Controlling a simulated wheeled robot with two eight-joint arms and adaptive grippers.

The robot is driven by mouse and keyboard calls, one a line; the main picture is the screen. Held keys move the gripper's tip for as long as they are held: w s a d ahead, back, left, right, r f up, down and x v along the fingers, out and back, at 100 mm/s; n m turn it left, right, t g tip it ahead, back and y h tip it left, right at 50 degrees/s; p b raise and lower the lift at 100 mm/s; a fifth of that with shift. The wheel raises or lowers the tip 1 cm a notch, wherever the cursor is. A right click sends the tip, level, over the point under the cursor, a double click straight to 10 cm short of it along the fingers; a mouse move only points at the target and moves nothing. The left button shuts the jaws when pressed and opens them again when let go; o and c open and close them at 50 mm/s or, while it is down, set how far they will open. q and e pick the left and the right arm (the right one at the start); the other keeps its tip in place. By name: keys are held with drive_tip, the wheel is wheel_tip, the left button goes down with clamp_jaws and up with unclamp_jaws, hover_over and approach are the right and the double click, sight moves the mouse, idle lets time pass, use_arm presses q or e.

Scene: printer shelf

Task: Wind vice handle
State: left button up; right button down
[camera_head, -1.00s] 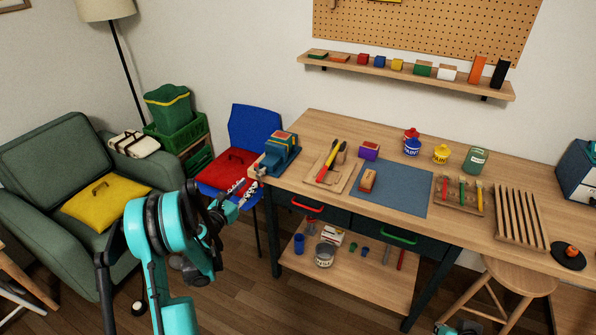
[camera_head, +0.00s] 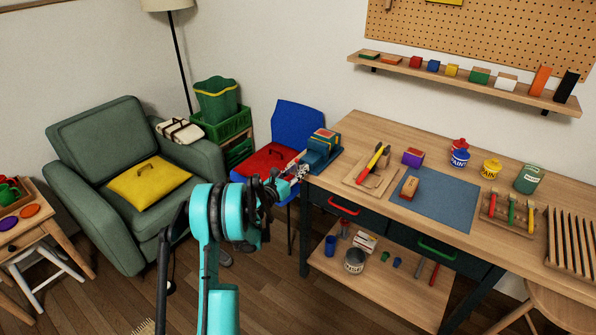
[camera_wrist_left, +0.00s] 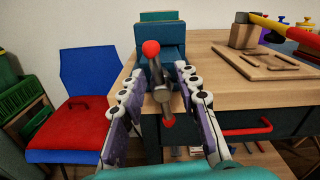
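The blue-teal vice (camera_head: 322,152) sits at the left front corner of the workbench; it also shows in the left wrist view (camera_wrist_left: 160,38). Its handle (camera_wrist_left: 157,74) is a grey bar with a red ball at each end, tilted slightly, upper ball leaning left. My left gripper (camera_head: 298,168) is at the front of the vice. In the left wrist view my left gripper (camera_wrist_left: 157,78) is open, with one finger on each side of the handle and gaps visible between. In the head view the gripper hides most of the handle. My right gripper is out of view.
The workbench (camera_head: 340,128) holds a wooden board (camera_head: 359,181), a blue mat (camera_head: 452,197) and paint pots right of the vice. A blue chair (camera_head: 297,122) with a red cushion stands left of the bench. A red drawer handle (camera_head: 344,206) is below the vice.

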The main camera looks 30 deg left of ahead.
use_arm(q)
clamp_jaws()
drive_tip(key=shift+m, duration=0.3)
drive_tip(key=m, duration=0.3)
drive_tip(key=shift+d+m, duration=0.15)
drive_tip(key=shift+m, duration=0.15)
drive_tip(key=m, duration=0.3)
drive_tip(key=shift+d+m, duration=0.15)
drive_tip(key=shift+m, duration=0.15)
drive_tip(key=m, duration=0.6)
drive_tip(key=shift+d+f, duration=0.15)
drive_tip(key=shift+f, duration=0.05)
drive_tip(key=m, duration=0.6)
drive_tip(key=shift+s+f, duration=0.1)
drive_tip(key=shift+f, duration=0.1)
drive_tip(key=shift+d, duration=0.1)
